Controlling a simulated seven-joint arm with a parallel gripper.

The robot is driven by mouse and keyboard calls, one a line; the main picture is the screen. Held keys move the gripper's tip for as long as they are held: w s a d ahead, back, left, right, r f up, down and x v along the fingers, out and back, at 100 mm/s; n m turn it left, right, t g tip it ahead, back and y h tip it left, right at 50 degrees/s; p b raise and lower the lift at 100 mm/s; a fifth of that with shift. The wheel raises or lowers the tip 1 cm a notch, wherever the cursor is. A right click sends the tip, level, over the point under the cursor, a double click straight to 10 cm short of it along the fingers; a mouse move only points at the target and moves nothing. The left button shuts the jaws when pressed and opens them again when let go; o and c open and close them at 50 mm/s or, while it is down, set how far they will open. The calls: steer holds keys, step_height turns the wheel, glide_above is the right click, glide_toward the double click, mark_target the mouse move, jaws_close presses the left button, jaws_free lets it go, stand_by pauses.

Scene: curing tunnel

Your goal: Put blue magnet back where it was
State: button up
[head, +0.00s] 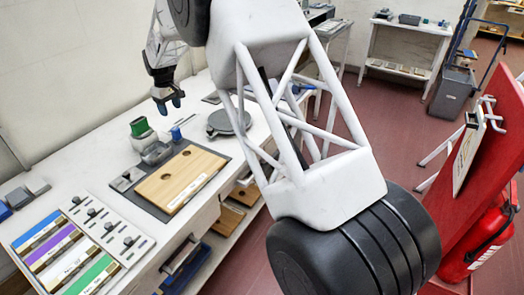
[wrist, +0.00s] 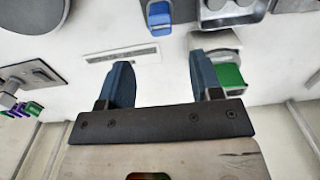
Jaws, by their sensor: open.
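My gripper (head: 168,104) hangs above the back of the white bench, open, with nothing between its blue-grey fingers; they also show in the wrist view (wrist: 164,84). A small blue block (head: 176,134) stands on the bench beside a grey metal fixture; in the wrist view the blue block (wrist: 158,14) is at the top, beyond the fingertips and apart from them. I cannot tell for certain that it is the blue magnet.
A green-topped block (head: 139,127) stands by the grey fixture (head: 155,151). A round grey disc (head: 229,122) lies to the right. A wooden board (head: 181,178) with two holes lies in front. Coloured strips (head: 59,249) and a knobbed panel (head: 107,228) fill the near left.

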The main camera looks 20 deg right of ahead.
steer(key=s+d+r+m, duration=0.1)
steer(key=s+d+r, duration=0.45)
steer(key=s, duration=0.25)
steer(key=s+d+r+m+t, duration=0.1)
steer(key=s+d+r+m, duration=0.1)
steer(key=s+d+r, duration=0.55)
steer(key=s+d+r+m, duration=0.1)
steer(key=s+d+r, duration=0.3)
steer(key=s, duration=0.5)
steer(key=s+d+f+m, duration=0.1)
steer(key=s+d, duration=0.3)
steer(key=s, duration=0.8)
steer(key=s+d+f+m+t, duration=0.1)
steer(key=s+d+f+m, duration=0.1)
steer(key=s, duration=0.9)
steer(key=s+d+f+m, duration=0.2)
steer(key=s+d, duration=0.3)
steer(key=s, duration=0.7)
steer(key=shift+s+d+t, duration=0.3)
steer(key=shift+s+d, duration=0.05)
